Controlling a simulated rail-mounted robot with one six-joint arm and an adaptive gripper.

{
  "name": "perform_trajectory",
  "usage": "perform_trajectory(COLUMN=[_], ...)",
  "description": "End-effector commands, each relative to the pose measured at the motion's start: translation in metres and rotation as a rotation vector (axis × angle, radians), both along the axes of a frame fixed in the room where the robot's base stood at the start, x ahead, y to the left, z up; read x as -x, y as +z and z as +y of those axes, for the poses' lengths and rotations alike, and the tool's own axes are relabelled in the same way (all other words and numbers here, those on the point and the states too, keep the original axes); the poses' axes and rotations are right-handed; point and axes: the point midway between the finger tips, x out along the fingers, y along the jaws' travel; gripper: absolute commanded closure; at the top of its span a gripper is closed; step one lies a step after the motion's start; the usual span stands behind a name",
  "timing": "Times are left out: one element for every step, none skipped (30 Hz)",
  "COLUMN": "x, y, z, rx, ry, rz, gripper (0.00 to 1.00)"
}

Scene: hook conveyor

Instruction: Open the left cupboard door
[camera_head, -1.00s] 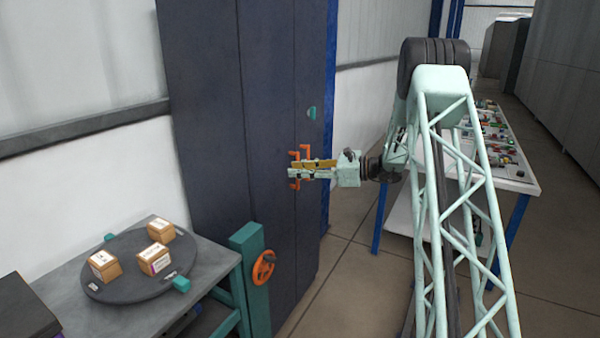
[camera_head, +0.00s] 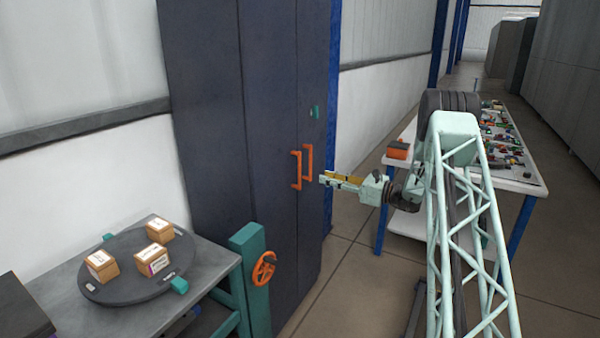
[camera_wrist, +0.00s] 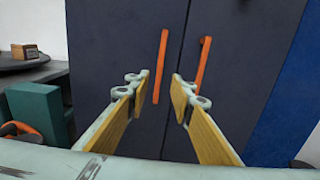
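The tall dark blue-grey cupboard has a left door (camera_head: 268,120) and a right door beside it, and both look shut. An upright orange handle, the left door's (camera_head: 296,170), stands just left of the right door's orange handle (camera_head: 308,162). My gripper (camera_head: 323,179) is in front of the cupboard, right of both handles in the head view and apart from them. In the wrist view my gripper (camera_wrist: 160,80) has its yellow-padded fingers spread and empty. The left handle (camera_wrist: 160,66) shows ahead between the fingers; the right handle (camera_wrist: 203,62) is partly behind the right finger.
A grey table (camera_head: 212,262) with a dark turntable (camera_head: 118,287) holding small boxes stands left of the cupboard. A teal post with an orange handwheel (camera_head: 263,268) stands near the cupboard's front. A white table (camera_head: 525,180) with many small parts is behind my arm. Floor before the cupboard is clear.

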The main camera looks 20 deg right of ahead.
Motion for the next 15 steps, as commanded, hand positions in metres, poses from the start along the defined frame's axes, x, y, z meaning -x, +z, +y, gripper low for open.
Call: perform_trajectory(x=[0.0,0.0,0.0,0.0,0.0,-0.001,-0.002,-0.002,-0.004,-0.005,-0.006,-0.008,-0.01,-0.012,-0.015], y=[0.0,0.0,0.0,0.0,0.0,0.0,0.0,0.0,0.0,0.0,0.0,0.0,0.0,0.0,0.0], z=[0.0,0.0,0.0,0.0,0.001,0.001,0.002,0.002,0.003,0.004,0.005,0.006,0.007,0.009,0.01], rx=[0.0,0.0,0.0,0.0,0.0,0.0,0.0,0.0,0.0,0.001,0.001,0.001,0.001,0.001,0.0], ry=[0.0,0.0,0.0,0.0,0.0,0.001,0.001,0.001,0.001,0.001,0.001,0.001,0.001,0.001,0.001], rz=[0.0,0.0,0.0,0.0,0.0,0.0,0.0,0.0,0.0,-0.001,-0.001,-0.001,-0.001,-0.001,0.0], gripper=[0.78,0.78,0.78,0.78,0.78,0.78,0.78,0.78,0.78,0.78,0.78,0.78,0.78,0.78,0.78])
